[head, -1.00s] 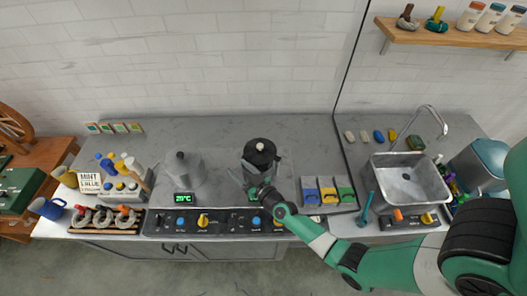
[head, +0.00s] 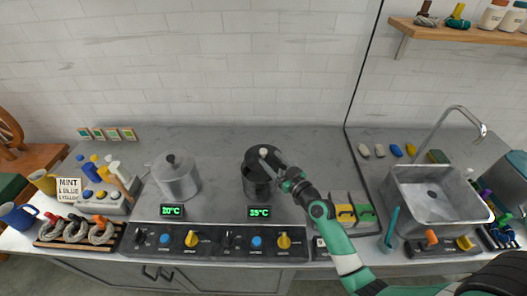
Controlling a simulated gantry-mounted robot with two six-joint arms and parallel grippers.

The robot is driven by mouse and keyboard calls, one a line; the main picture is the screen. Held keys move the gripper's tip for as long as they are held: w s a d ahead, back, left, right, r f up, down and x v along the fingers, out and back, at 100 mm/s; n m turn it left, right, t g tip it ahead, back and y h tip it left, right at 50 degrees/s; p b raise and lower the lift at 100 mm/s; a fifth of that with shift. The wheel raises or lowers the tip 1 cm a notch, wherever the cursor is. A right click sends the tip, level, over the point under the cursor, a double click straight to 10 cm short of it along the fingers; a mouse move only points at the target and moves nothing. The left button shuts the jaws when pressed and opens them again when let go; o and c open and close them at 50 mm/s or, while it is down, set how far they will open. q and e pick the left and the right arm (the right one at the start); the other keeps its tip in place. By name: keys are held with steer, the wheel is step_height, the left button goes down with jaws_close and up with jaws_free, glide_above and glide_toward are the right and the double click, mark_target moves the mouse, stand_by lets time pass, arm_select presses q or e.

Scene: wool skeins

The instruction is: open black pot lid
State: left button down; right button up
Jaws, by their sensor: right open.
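The black pot (head: 258,185) stands on the right side of the two-place stove panel. Its dark lid (head: 252,156) is on top, with a small pale knob (head: 263,152). My right gripper (head: 273,161) is over the right side of the lid, beside the knob, with its jaws open. Whether a finger touches the knob or lid is too small to tell. My right arm comes in from the lower right and hides part of the pot's right side. My left gripper is not in view.
A grey lidded pot (head: 176,178) stands left of the black pot. The control panel (head: 210,240) runs along the front, with a green 35°C display (head: 260,211). Coloured blocks (head: 345,212) sit right of the pot, then the sink (head: 430,195).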

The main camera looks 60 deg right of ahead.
mark_target(266, 154)
steer(key=x, duration=0.5)
steer(key=shift+w+d, duration=0.15)
steer(key=shift+w, duration=0.05)
jaws_close()
stand_by(1.1)
